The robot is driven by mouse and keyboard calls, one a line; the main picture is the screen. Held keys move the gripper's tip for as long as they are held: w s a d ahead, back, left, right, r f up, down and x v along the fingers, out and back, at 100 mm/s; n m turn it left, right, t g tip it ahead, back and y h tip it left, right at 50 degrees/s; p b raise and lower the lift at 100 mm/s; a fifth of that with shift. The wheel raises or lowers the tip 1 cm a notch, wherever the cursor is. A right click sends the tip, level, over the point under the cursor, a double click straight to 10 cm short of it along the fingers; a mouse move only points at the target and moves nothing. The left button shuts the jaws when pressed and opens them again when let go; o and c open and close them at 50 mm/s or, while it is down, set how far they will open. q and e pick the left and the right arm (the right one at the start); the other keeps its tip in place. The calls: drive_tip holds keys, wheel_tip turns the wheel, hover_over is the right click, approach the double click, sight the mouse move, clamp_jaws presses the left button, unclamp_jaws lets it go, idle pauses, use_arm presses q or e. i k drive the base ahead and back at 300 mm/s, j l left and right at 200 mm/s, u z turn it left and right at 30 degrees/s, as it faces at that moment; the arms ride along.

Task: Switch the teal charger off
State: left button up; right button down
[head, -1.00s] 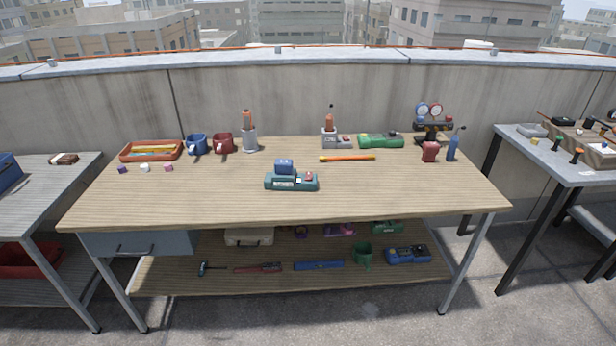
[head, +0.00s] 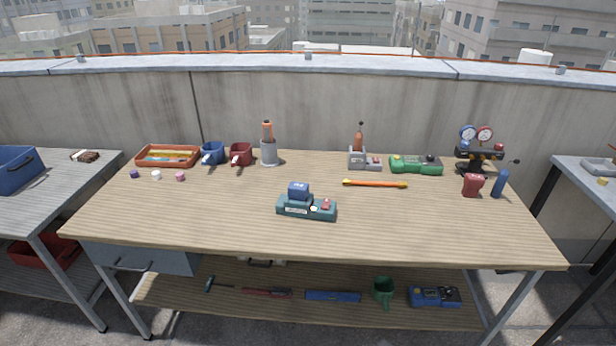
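The teal charger (head: 296,208) sits near the middle of the wooden workbench (head: 240,228). A blue battery block (head: 298,190) sits on its left part. A red switch (head: 326,204) shows on its right part, beside a small pale spot; I cannot tell the switch's position at this size. A grey charger-like unit (head: 357,160) with a red part stands further back on the bench. Neither of my grippers shows in the head view.
A yellow-orange stick (head: 375,184) lies behind the charger to the right. A green device (head: 416,165), red can (head: 473,184) and blue bottle (head: 500,183) stand at the back right. Mugs (head: 241,154) and an orange tray (head: 168,156) are back left. The bench front is clear.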

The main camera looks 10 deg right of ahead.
sight(326, 203)
drive_tip(key=i+l+u, duration=0.35)
drive_tip(key=l, duration=0.25)
drive_tip(key=i+l+u, duration=0.2)
drive_tip(key=l+u, duration=0.15)
drive_tip(key=l, duration=0.25)
